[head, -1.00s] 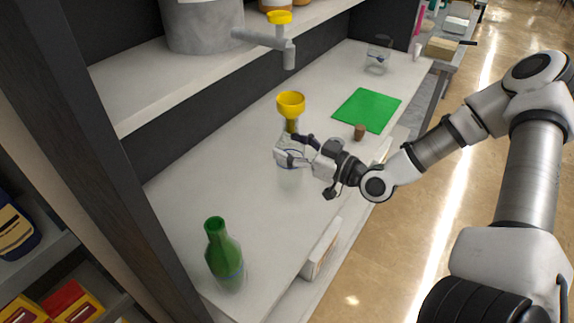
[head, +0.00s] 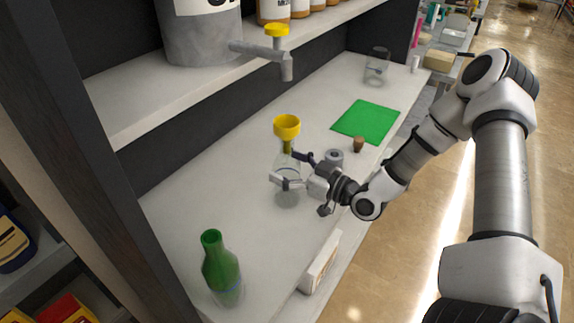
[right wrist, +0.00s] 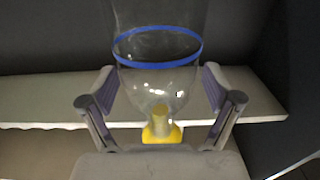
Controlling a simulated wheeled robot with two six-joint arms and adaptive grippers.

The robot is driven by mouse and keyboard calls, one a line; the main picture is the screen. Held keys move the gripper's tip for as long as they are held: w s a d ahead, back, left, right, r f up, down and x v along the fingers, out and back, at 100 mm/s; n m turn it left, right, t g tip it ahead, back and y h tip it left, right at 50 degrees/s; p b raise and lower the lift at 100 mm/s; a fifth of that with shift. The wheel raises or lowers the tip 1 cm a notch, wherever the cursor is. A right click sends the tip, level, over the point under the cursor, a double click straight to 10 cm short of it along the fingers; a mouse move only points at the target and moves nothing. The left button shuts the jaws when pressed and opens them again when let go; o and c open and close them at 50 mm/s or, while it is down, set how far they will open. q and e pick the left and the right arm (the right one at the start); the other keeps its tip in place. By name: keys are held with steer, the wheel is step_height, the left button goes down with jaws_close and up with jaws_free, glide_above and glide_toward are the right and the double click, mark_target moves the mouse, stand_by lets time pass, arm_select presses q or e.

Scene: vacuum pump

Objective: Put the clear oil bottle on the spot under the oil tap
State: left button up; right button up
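The clear oil bottle (head: 287,167) has a blue band and a yellow funnel (head: 287,124) in its neck. It is upright, over the white counter; I cannot tell whether its base touches. My right gripper (head: 288,171) has a finger on each side of the bottle. In the right wrist view the two fingers (right wrist: 160,88) meet the sides of the clear bottle (right wrist: 158,48), which appears neck down there. The grey oil tap (head: 287,70) with a yellow knob juts from the shelf, above and behind the bottle. No marked spot is visible. My left gripper is out of view.
A green bottle (head: 222,268) stands at the near left of the counter (head: 190,215). A green mat (head: 367,122), a cork (head: 358,144) and a glass jar (head: 377,66) are farther back. A white box (head: 320,263) is at the front edge. The upper shelf (head: 120,105) overhangs the back.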

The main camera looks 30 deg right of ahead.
steer(key=shift+r, duration=0.1)
steer(key=shift+d+r, duration=0.1)
steer(key=shift+s+d+p, duration=0.15)
steer(key=shift+s+p, duration=0.15)
steer(key=shift+s, duration=0.1)
steer(key=p+v, duration=0.1)
steer(key=v, duration=0.1)
steer(key=p+v, duration=0.1)
steer(key=shift+s+d+r, duration=0.2)
steer(key=shift+s, duration=0.15)
steer(key=p, duration=0.7)
glide_toward(298, 167)
steer(key=shift+w+a+f, duration=0.2)
steer(key=shift+w+f, duration=0.15)
steer(key=shift+w, duration=0.1)
